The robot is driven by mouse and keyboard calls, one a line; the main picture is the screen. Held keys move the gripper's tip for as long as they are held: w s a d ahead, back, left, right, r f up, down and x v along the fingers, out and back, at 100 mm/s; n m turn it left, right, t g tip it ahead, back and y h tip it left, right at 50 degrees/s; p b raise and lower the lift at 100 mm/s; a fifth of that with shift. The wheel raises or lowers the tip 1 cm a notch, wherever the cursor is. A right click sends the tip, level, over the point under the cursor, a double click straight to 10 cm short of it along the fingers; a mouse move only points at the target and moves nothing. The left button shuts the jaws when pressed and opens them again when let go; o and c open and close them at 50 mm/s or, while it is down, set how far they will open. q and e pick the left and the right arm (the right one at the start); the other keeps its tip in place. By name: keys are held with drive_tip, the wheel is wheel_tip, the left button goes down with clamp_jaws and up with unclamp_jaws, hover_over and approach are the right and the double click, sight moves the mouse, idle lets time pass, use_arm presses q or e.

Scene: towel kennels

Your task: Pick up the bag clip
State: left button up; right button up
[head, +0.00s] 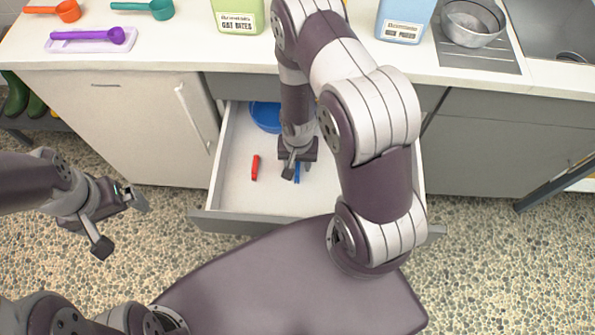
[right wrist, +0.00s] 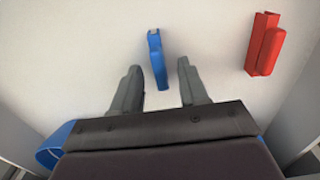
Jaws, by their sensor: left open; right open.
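A slim blue bag clip (right wrist: 157,60) lies on the white drawer floor, between and just beyond the fingertips of my right gripper (right wrist: 160,70) in the right wrist view. In the head view only a bit of this clip (head: 297,176) shows below the gripper. A similar red clip (head: 255,168) lies to the left in the head view; it also shows at right in the wrist view (right wrist: 264,45). My right gripper (head: 298,168) points down into the drawer, open and empty. My left gripper (head: 121,226) is open and empty, left of the drawer above the floor.
The open drawer (head: 213,172) has side walls around the clips. A blue bowl (head: 265,117) sits at its back. The counter above holds several scoops, a green container (head: 237,14), a blue container (head: 404,20) and a metal bowl (head: 472,24).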

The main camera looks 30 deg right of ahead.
drive_tip(key=shift+w+f, duration=0.1)
drive_tip(key=shift+f, duration=0.5)
clamp_jaws()
drive_tip(key=shift+r, duration=0.1)
